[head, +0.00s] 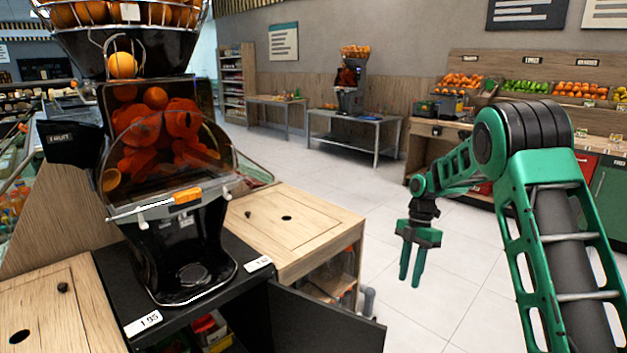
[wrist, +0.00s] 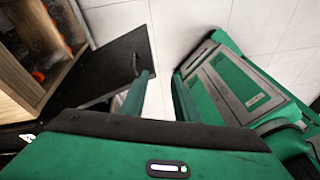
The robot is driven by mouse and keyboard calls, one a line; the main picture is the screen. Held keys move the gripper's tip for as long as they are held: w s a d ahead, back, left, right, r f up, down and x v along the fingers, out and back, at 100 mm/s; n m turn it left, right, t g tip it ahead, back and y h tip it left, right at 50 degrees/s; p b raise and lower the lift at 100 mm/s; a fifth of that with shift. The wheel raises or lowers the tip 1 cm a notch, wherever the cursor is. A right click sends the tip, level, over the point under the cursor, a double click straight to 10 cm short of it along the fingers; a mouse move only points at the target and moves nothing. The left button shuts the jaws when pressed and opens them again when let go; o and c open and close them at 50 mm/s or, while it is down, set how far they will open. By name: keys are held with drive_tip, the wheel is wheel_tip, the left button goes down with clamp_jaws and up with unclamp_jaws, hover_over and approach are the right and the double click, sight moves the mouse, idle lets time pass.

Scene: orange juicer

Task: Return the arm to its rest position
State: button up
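My green arm (head: 545,190) reaches in from the right of the head view, bent at its elbow joint. My gripper (head: 411,284) hangs from its end with the fingers pointing down over the tiled floor, right of the juicer counter. In the wrist view my gripper (wrist: 160,92) shows two green fingers apart with only floor between them, so it is open and empty. The orange juicer (head: 175,150) stands on the black counter at the left, with oranges in its top basket and behind its clear cover. My gripper is well apart from it.
A black cabinet door (head: 322,322) stands open below the counter; it also shows at the left of the wrist view (wrist: 117,68). A wooden counter (head: 290,222) adjoins the juicer. Fruit stands (head: 520,88) line the back right. Open floor (head: 385,215) lies between.

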drive_tip(key=s+d+r+m+t, duration=0.1)
drive_tip(key=s+d+r+m, duration=0.4)
drive_tip(key=s+r+m, duration=0.3)
drive_tip(key=s+d+r+m+t, duration=0.1)
drive_tip(key=s+d+r+m, duration=0.5)
drive_tip(key=s, duration=0.5)
drive_tip(key=s+d+m+t+h, duration=0.1)
drive_tip(key=s+m, duration=1.5)
drive_tip(key=s, duration=0.7)
drive_tip(key=shift+s+d+f, duration=0.4)
drive_tip(key=shift+d, duration=0.15)
